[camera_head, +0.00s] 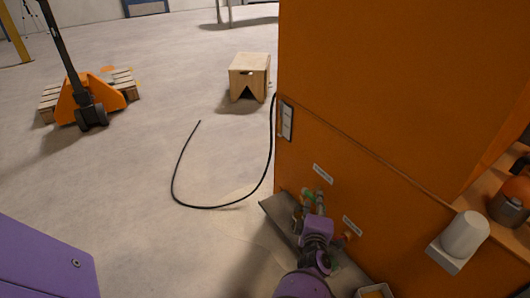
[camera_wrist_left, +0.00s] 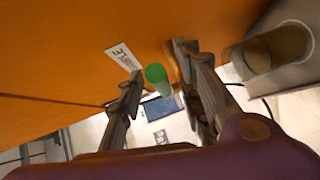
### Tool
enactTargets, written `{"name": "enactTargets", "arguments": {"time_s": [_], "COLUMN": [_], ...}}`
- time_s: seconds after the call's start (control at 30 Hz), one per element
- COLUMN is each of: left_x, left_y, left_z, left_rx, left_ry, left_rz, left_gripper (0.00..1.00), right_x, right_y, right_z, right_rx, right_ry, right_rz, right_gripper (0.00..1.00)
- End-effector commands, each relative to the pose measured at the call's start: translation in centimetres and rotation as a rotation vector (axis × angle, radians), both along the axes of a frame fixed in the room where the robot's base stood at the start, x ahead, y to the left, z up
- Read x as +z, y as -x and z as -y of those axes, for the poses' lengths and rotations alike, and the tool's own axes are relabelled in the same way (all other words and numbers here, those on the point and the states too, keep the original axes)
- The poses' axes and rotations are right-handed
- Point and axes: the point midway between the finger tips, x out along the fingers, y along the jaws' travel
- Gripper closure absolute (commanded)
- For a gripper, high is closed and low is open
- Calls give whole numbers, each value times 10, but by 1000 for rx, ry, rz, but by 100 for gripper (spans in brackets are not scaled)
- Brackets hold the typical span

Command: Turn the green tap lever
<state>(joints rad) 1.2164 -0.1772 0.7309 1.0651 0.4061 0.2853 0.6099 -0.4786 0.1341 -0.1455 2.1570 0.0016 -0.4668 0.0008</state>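The green tap lever (camera_head: 306,193) shows small on the lower front of the orange cabinet, under a white label. In the left wrist view the green lever (camera_wrist_left: 156,74) appears as a round-ended green bar between the two fingers. My left gripper (camera_head: 314,203) is at the lever, its purple wrist coming up from the bottom of the head view. In the left wrist view the left gripper (camera_wrist_left: 158,68) is open, with gaps visible beside the lever. Whether a finger touches it I cannot tell. My right gripper is in neither view.
The orange cabinet (camera_head: 380,120) rises close beside the gripper. A second label (camera_head: 352,226) is to the right. A grey tray (camera_head: 280,213) lies below. A black hose (camera_head: 178,168) loops on the floor; a wooden box (camera_head: 249,75) and pallet truck (camera_head: 85,95) stand farther back.

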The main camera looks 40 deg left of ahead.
Motion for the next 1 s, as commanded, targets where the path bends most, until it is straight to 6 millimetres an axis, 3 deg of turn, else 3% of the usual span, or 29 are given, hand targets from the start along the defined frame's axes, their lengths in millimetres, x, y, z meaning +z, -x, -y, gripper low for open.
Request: {"name": "enactTargets", "arguments": {"time_s": [0.4, 1.0], "left_x": [10, 11], "left_y": [55, 62], "left_z": [24, 27], "left_rx": [1, 1], "left_ry": [1, 0], "left_rz": [4, 2], "left_gripper": [67, 67], "right_x": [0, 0], "right_y": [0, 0], "right_z": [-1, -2], "right_rx": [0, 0], "right_ry": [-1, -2], "right_rz": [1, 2], "right_gripper": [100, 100]}}
